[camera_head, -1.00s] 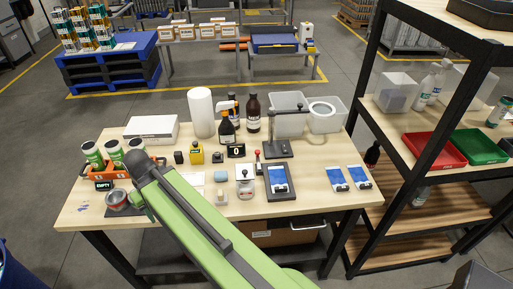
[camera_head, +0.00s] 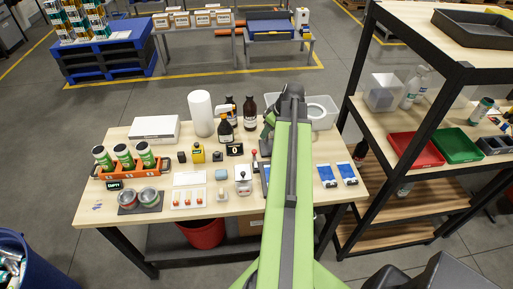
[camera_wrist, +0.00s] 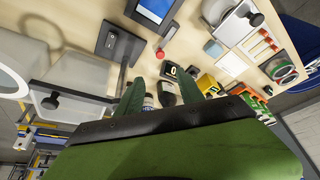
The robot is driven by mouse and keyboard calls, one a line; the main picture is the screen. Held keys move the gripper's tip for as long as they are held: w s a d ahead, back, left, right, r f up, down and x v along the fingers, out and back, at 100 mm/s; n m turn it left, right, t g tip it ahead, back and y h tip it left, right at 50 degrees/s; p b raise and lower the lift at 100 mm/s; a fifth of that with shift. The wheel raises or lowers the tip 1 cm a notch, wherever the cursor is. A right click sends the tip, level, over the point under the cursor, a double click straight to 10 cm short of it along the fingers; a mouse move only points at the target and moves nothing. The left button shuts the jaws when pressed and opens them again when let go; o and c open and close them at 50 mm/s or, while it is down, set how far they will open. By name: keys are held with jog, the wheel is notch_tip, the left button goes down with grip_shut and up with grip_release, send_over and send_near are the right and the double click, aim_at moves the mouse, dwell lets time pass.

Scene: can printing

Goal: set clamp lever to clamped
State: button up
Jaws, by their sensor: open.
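The clamp lever shows as a red knob (camera_head: 254,153) on a short stem, just left of my arm in the head view. In the wrist view the red knob (camera_wrist: 160,54) stands near the black fixture plate, which holds a blue-and-white card (camera_wrist: 155,9). The plate is mostly hidden behind my arm in the head view. My gripper (camera_wrist: 160,92) is open and empty, with two green fingers apart. The knob lies beyond the fingertips, apart from them. I cannot tell whether the lever is clamped.
A black stand base (camera_wrist: 119,45) is close to the knob. A counter (camera_head: 234,149), a yellow box (camera_head: 198,153) and a white device (camera_head: 243,181) stand to the left. Dark bottles (camera_head: 250,113) and clear bins stand behind. Cards (camera_head: 347,173) lie right of my arm.

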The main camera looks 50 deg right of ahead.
aim_at(255, 151)
jog(key=b+x, duration=1.5)
jog(key=x, duration=0.1)
jog(key=shift+s+f, duration=0.1)
jog(key=shift+f, duration=0.3)
jog(key=shift+w+f+b, duration=0.25)
jog(key=shift+f+b, duration=0.05)
jog(key=shift+b, duration=0.05)
jog(key=shift+r, duration=0.1)
jog(key=shift+a, duration=0.1)
grip_shut()
